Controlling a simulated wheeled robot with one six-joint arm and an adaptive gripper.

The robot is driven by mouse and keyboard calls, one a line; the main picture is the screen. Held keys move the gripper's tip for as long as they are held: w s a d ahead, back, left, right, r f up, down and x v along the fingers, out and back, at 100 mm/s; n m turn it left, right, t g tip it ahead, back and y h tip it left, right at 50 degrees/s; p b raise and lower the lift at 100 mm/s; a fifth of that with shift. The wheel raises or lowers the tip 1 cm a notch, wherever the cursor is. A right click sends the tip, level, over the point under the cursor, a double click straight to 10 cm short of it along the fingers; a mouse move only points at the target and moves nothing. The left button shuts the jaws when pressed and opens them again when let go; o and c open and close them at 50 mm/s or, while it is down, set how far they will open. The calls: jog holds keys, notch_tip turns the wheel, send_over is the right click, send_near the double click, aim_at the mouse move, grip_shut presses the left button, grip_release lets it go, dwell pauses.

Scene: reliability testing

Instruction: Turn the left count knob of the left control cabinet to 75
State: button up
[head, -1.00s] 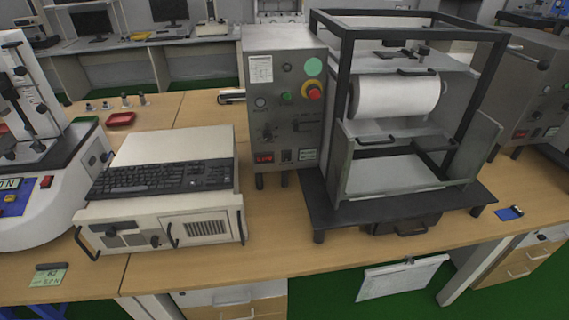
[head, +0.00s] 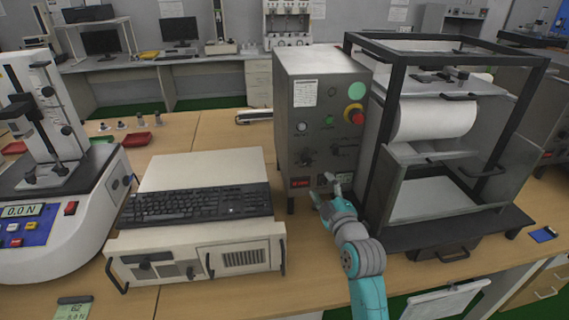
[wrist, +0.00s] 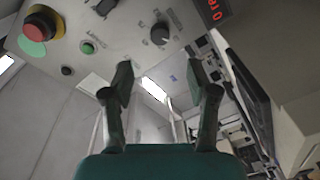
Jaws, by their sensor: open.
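The left control cabinet (head: 300,92) is a grey box on the table. Its left count knob (head: 307,158) is small and dark, above a red lit display (head: 300,182). In the wrist view the cabinet face appears turned over, with the left knob (wrist: 160,33) near the red display (wrist: 215,10) and a second knob (wrist: 105,7) farther left. My gripper (head: 326,191) is open and empty before the lower cabinet front, below the knobs. In the wrist view my gripper's fingertips (wrist: 160,72) are apart, touching no knob. The knob's setting is too small to read.
A red emergency button (head: 354,114) and green button (head: 329,120) are on the cabinet face. A black-framed roller machine (head: 381,150) stands close on the right. A keyboard (head: 195,202) lies on a beige box (head: 200,256) at the left.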

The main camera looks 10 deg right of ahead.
aim_at(307, 162)
jog(key=w, duration=0.3)
jog(key=w+a, duration=0.1)
jog(key=w, duration=0.7)
jog(key=shift+w+a+r, duration=0.1)
jog(key=shift+a+r, duration=0.1)
jog(key=shift+a, duration=0.1)
grip_shut()
